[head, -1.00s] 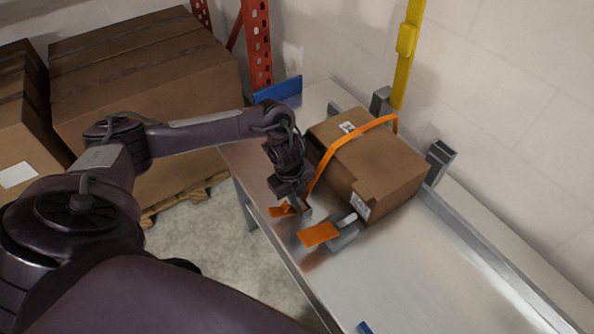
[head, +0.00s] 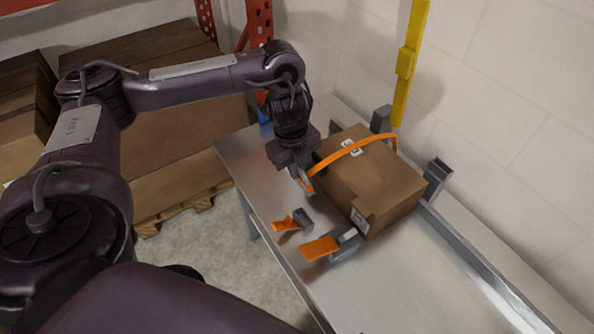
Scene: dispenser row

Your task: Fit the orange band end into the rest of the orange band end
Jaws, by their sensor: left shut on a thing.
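An orange band (head: 345,151) arches over a brown cardboard box (head: 377,187) on the metal table. My left gripper (head: 301,181) is shut on the near end of the band, left of the box and above the table. The fingers partly hide that end. A small grey block (head: 303,217) with an orange tab (head: 284,224) sits on the table below the gripper, apart from it. Nearer, a larger grey bracket (head: 345,246) carries a flat orange plate (head: 320,248). I cannot tell which of these is the rest. My right gripper is out of view.
Grey metal posts (head: 436,175) stand behind the box along the wall side. A yellow upright (head: 409,65) is on the wall. Large cartons (head: 180,165) on a pallet stand to the left. The table (head: 400,290) is bare at the front right.

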